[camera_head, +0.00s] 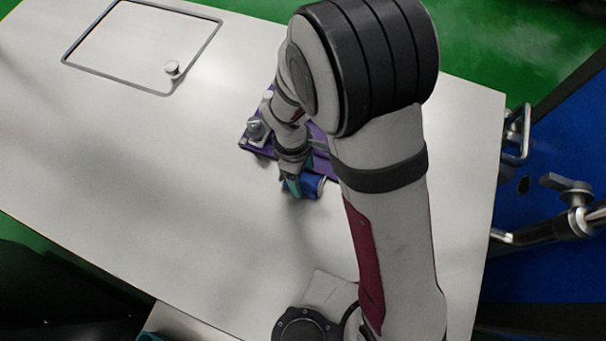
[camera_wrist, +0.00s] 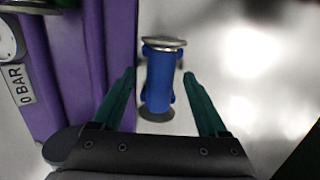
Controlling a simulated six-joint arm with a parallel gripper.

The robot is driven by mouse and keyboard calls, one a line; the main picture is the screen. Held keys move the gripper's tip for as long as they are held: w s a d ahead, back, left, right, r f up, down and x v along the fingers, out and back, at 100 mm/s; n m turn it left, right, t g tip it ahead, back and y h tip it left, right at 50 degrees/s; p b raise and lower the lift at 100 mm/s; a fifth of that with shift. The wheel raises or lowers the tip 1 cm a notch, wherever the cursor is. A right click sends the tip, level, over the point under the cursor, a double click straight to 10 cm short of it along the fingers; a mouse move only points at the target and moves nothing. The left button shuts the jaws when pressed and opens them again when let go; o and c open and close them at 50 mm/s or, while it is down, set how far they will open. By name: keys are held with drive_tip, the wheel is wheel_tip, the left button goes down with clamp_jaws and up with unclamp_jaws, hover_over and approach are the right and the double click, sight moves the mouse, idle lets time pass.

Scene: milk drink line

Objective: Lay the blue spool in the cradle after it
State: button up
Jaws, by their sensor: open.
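The blue spool (camera_wrist: 160,78) shows in the wrist view as a blue cylinder with a metal flange at its far end and a darker round end nearer me. Small blue lugs stick out at its sides; I cannot tell whether they belong to it or to a support under it. In the head view it is a small blue piece (camera_head: 313,186) beside the purple fixture. My gripper (camera_wrist: 159,75) is open, with one green finger on each side of the spool and gaps showing on both sides. It also shows in the head view (camera_head: 292,187). I cannot make out a cradle.
A purple fixture (camera_wrist: 105,60) stands just left of the spool, with a gauge marked 0 BAR (camera_wrist: 15,85). Metal fittings (camera_head: 256,130) sit on it in the head view. The white table (camera_head: 130,150) is clear to the left, up to a framed hatch with a knob (camera_head: 172,69).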

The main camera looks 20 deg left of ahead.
drive_tip(key=shift+f, duration=0.15)
clamp_jaws()
idle(0.4)
